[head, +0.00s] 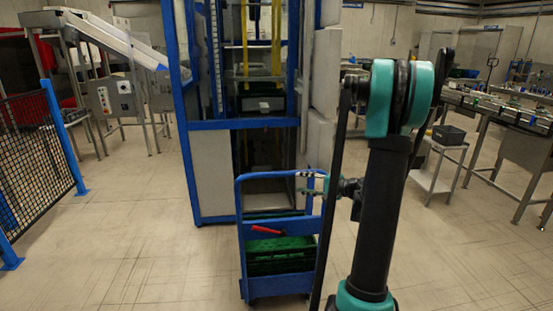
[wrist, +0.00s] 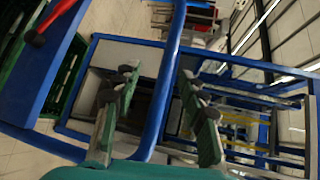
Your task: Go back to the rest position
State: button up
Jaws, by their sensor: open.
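My gripper (wrist: 157,88) is open in the wrist view, its two green fingers apart. The blue bar of the cart handle (wrist: 168,75) shows between the fingers; I cannot tell whether they touch it. In the head view my gripper (head: 312,183) is small and lies beside the top right of the blue cart (head: 243,225). My arm rises on the right of that view and hides part of the cart's right side.
Green crates (head: 280,262) sit in the cart, with a red-handled item (head: 267,230) above them. A blue-framed lift (head: 187,150) stands behind. A black mesh fence (head: 35,150) is at left, a conveyor (head: 500,110) at right. Floor is clear left of the cart.

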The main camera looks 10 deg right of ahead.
jog(key=s+a+f+n+g+h, duration=0.2)
jog(key=s+a+f, duration=0.15)
jog(key=s, duration=0.35)
jog(key=s+a+f+n+g+h, duration=0.2)
jog(key=s+a+g, duration=0.15)
jog(key=s, duration=0.25)
jog(key=s+d+f+n+h, duration=0.2)
jog(key=s+n+h, duration=0.1)
jog(key=s, duration=0.4)
jog(key=s+d+f+n+h, duration=0.2)
jog(key=s+f+h, duration=0.1)
jog(key=s, duration=0.5)
jog(key=shift+s+d+f+n+g+h, duration=0.2)
jog(key=shift+s+n+g+h, duration=0.1)
jog(key=shift+n+g+h, duration=0.25)
jog(key=shift+c, duration=0.4)
